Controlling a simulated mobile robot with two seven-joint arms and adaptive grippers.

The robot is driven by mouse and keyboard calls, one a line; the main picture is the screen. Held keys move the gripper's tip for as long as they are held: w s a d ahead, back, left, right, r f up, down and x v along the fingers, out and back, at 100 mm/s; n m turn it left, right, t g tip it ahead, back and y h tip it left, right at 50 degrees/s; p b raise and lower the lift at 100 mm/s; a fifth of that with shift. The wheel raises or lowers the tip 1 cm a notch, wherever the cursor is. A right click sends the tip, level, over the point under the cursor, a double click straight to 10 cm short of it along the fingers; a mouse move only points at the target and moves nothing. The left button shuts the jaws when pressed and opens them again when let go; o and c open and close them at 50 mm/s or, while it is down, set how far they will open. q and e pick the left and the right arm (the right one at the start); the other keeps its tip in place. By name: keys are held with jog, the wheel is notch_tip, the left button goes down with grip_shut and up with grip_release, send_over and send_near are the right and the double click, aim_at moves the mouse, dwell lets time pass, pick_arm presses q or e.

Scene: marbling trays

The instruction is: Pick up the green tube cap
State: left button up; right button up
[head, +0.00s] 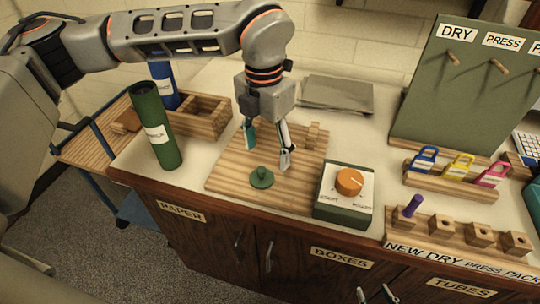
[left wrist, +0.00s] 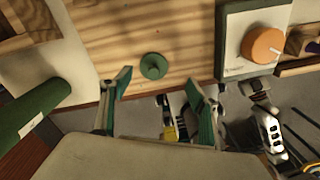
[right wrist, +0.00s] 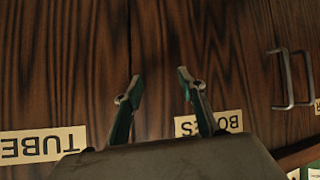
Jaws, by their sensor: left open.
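The green tube cap (head: 261,178) lies on the wooden board (head: 225,178) near its front edge, its small knob facing up. It also shows in the left wrist view (left wrist: 153,66), ahead of and between the fingers. My left gripper (head: 267,145) is open and empty above the board, a little behind the cap in the head view and apart from it. The left fingers also show in the left wrist view (left wrist: 158,80). My right gripper (right wrist: 158,85) is open and empty, facing the dark wooden cabinet front (right wrist: 70,60).
A green tube (head: 157,130) stands left of the board, with a blue tube (head: 164,82) behind it. A green box with an orange dial (head: 349,182) stands right of the cap. A peg rack (head: 450,240) and colored padlocks (head: 458,167) are farther right.

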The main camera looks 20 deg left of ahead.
aim_at(261, 169)
jog(key=shift+w+r, duration=0.15)
jog(key=shift+w, duration=0.05)
pick_arm(q)
jog(key=shift+w+a, duration=0.15)
jog(key=shift+a, duration=0.35)
jog(key=shift+f, duration=0.85)
jog(key=shift+s+f, duration=0.25)
jog(key=shift+f, duration=0.05)
jog(key=f, duration=0.4)
jog(key=shift+s+a+f, duration=0.2)
jog(key=shift+s, duration=0.05)
jog(key=shift+f, duration=0.2)
jog(key=c, duration=0.9)
pick_arm(e)
jog(key=shift+s, duration=0.8)
